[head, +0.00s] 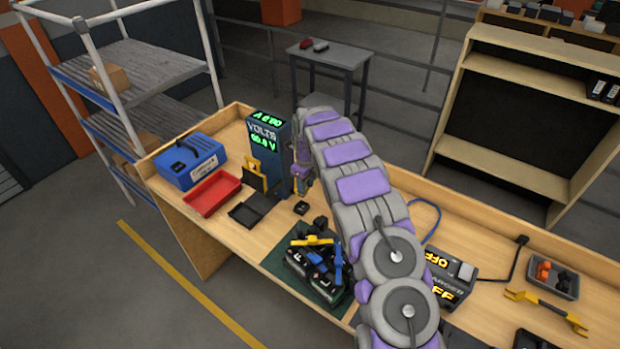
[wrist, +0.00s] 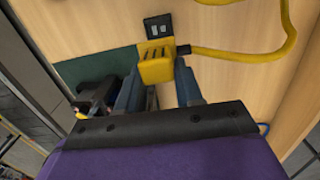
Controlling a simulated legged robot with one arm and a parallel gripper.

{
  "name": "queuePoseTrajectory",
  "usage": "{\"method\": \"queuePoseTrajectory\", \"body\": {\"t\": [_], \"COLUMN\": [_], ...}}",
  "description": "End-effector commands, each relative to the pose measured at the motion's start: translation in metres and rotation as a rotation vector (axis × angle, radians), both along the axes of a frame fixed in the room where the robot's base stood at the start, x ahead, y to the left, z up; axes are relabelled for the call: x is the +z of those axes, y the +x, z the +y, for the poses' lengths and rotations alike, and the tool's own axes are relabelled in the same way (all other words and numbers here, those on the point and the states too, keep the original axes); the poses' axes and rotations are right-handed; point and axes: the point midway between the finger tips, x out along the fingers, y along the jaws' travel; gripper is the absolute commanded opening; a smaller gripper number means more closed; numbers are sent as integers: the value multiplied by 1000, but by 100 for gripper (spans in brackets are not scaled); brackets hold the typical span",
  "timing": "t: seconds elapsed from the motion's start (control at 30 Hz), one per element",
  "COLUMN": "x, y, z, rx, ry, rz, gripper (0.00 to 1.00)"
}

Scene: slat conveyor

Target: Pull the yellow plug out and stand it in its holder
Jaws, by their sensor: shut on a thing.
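The yellow plug (wrist: 156,70) is between the fingertips of my gripper (wrist: 158,82) in the wrist view, with dark slots on its face. A yellow cable (wrist: 240,55) runs from beside it to the right and loops upward.
The dark voltmeter (head: 268,150) stands near my wrist. A blue case (head: 195,162), red tray (head: 211,192) and black tray (head: 247,212) are on the left. Batteries (head: 318,270) sit on a green mat (head: 275,258). A charger (head: 449,277) stands right of my arm.

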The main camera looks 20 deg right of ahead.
Motion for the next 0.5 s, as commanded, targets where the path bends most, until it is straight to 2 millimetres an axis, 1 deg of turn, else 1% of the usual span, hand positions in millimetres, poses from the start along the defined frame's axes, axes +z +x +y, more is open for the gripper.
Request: {"method": "queuePoseTrajectory", "body": {"t": [0.03, 0.4, 0.5], "x": [-10, -42, -48], "y": [-2, -8, -8], "z": [8, 7, 5], "rx": [10, 12, 11], "ry": [5, 23, 27], "rz": [0, -33, -44], "gripper": [0, 0, 0]}}
